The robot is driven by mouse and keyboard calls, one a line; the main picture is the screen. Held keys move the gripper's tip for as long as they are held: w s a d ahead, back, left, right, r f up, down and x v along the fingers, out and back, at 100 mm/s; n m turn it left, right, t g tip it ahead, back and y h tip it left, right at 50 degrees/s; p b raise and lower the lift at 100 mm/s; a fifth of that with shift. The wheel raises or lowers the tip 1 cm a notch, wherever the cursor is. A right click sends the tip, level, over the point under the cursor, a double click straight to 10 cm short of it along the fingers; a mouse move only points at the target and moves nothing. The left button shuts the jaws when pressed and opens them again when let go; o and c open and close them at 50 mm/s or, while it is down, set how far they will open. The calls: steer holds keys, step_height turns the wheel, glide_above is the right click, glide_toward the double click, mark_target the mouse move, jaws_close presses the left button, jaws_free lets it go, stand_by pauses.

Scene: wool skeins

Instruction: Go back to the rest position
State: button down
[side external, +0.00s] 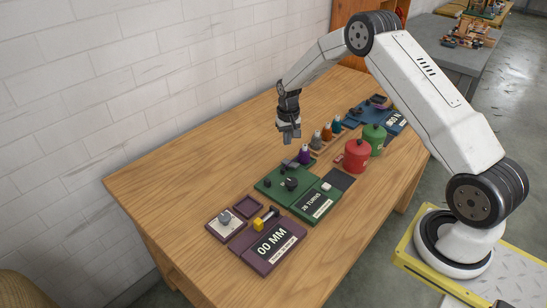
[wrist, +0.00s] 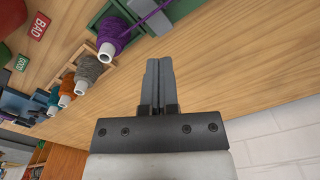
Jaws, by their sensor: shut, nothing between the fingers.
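My gripper (side external: 289,135) hangs above the wooden table in the side view, near the wall side. It points down and is clear of everything on the table. In the wrist view my gripper (wrist: 158,64) has its two grey fingers together with nothing between them.
A purple board (side external: 268,245) marked "00 MM" lies at the near end of the table (side external: 160,190). A green board (side external: 316,204), red canister (side external: 356,155), green canister (side external: 374,138) and blue board (side external: 396,121) stand further along. The wall-side table strip is free.

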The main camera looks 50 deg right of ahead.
steer(key=s+a+r+n+t, duration=0.1)
steer(key=s+a+r+n, duration=0.2)
steer(key=s+a+r, duration=0.6)
steer(key=s+a+r+n, duration=0.1)
steer(key=s+a, duration=0.3)
steer(key=s, duration=0.3)
steer(key=s+a+r+n+t, duration=0.1)
steer(key=s+a+r+n, duration=0.1)
steer(key=s+a, duration=0.2)
steer(key=s, duration=0.3)
steer(key=shift+s+r+t, duration=0.2)
steer(key=shift+s+t, duration=0.1)
